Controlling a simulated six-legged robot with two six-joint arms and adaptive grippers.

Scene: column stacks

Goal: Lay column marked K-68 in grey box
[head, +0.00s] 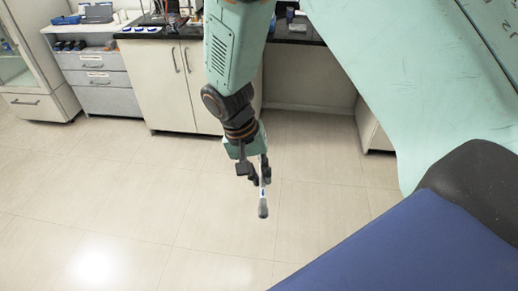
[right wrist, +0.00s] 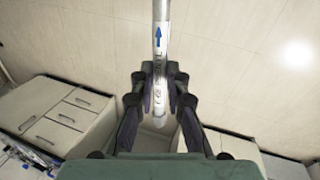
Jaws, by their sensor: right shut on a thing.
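My right gripper (head: 257,172) hangs over the open floor in the head view. It is shut on a slim grey-white column (head: 263,205), whose lower end sticks out below the fingers. In the right wrist view my right gripper (right wrist: 160,90) has its fingers on both sides of the column (right wrist: 160,45). The column shows a blue arrow and dark printed text; the text is too small to read for sure. The column runs up out of that picture. No grey box can be made out for sure in either view. My left gripper is not in view.
Lab cabinets (head: 175,80) with a dark worktop stand at the back, with a grey drawer unit (head: 100,80) and a glass-fronted cabinet (head: 35,100) to their left. Blue items lie on the tops. The tiled floor (head: 130,200) is clear.

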